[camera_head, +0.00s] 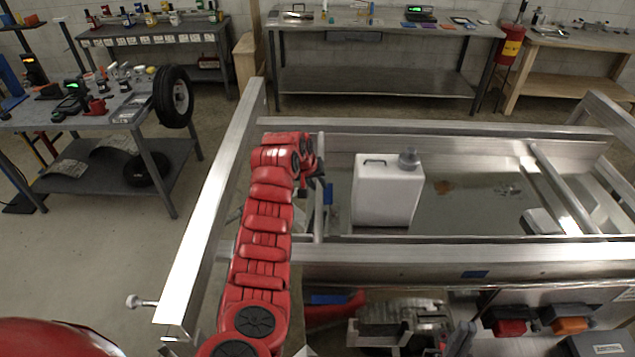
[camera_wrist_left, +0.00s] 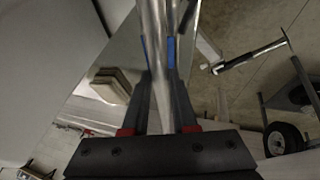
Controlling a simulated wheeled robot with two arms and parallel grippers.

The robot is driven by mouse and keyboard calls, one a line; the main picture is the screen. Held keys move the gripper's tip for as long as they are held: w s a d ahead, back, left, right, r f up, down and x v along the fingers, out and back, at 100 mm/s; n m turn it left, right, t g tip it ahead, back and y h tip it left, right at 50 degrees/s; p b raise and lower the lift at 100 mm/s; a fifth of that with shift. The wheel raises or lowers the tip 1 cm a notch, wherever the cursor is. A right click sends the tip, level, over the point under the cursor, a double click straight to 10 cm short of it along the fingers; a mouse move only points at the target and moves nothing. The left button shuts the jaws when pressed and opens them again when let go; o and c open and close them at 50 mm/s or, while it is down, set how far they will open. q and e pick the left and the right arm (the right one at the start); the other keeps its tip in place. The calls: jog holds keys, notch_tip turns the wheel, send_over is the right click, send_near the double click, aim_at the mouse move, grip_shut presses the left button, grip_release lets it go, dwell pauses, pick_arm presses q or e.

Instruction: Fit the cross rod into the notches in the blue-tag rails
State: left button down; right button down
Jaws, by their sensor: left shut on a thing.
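The cross rod (camera_head: 319,222) is a pale metal rod that runs from near the far rail (camera_head: 430,127) towards the near rail (camera_head: 420,254) of the trailer frame. My left gripper (camera_head: 325,186) is shut on it, close to its far half. In the left wrist view the rod (camera_wrist_left: 155,25) passes between the blue-padded fingers (camera_wrist_left: 158,55). I cannot tell whether the rod's ends sit in notches. My right gripper is not in view.
A white jug (camera_head: 387,192) stands inside the frame, right of the rod. A fixed crossbar (camera_head: 565,188) lies further right. The left side rail (camera_head: 215,215) runs beside my arm. Red and orange lamps (camera_head: 570,325) lie at the lower right. Benches stand behind.

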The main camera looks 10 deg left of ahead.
pick_arm(q)
jog(key=shift+f, duration=0.2)
jog(key=c, duration=0.7)
grip_release()
jog(key=shift+r, duration=0.1)
jog(key=shift+r, duration=0.1)
jog(key=shift+s+a+r+b, duration=0.1)
jog(key=shift+r+b, duration=0.25)
jog(key=b+v, duration=0.3)
jog(key=v, duration=0.8)
